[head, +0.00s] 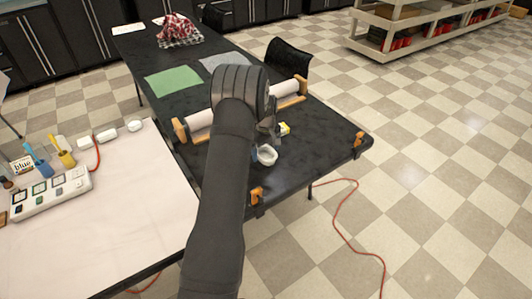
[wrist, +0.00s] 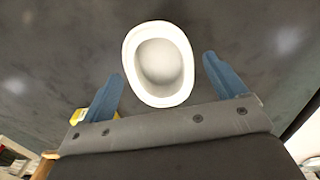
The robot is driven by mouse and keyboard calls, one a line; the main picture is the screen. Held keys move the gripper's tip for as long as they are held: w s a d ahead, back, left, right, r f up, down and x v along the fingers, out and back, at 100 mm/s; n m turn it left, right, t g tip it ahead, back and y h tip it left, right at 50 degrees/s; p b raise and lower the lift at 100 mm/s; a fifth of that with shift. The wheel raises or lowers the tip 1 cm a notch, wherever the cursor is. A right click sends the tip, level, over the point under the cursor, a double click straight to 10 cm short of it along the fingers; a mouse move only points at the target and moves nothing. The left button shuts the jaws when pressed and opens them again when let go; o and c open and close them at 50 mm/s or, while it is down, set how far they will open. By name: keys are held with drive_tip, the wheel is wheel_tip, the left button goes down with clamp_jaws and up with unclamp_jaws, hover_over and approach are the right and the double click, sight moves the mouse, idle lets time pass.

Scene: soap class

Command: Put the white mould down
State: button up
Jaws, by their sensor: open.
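The white mould (wrist: 158,62) is an oval, bowl-like piece with a wide rim. In the wrist view it lies between and just ahead of my gripper's (wrist: 165,82) two blue fingers, with a gap on each side. My gripper is open and holds nothing. In the head view the white mould (head: 266,154) sits on the black table (head: 325,133), below my gripper (head: 272,135). My own arm hides part of the gripper there.
A yellow item (head: 284,128) lies beside the mould. Rollers in a wooden frame (head: 290,87) stand behind it. Orange clamps (head: 257,195) grip the table edge. A white-topped table (head: 130,215) with a panel and brushes is at left. The black table's right part is clear.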

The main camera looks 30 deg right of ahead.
wheel_tip(320, 180, up, 10)
drive_tip(key=shift+r, duration=0.25)
drive_tip(key=shift+f, duration=0.1)
hover_over(266, 158)
drive_tip(key=shift+f, duration=4.3)
drive_tip(key=shift+f, duration=0.1)
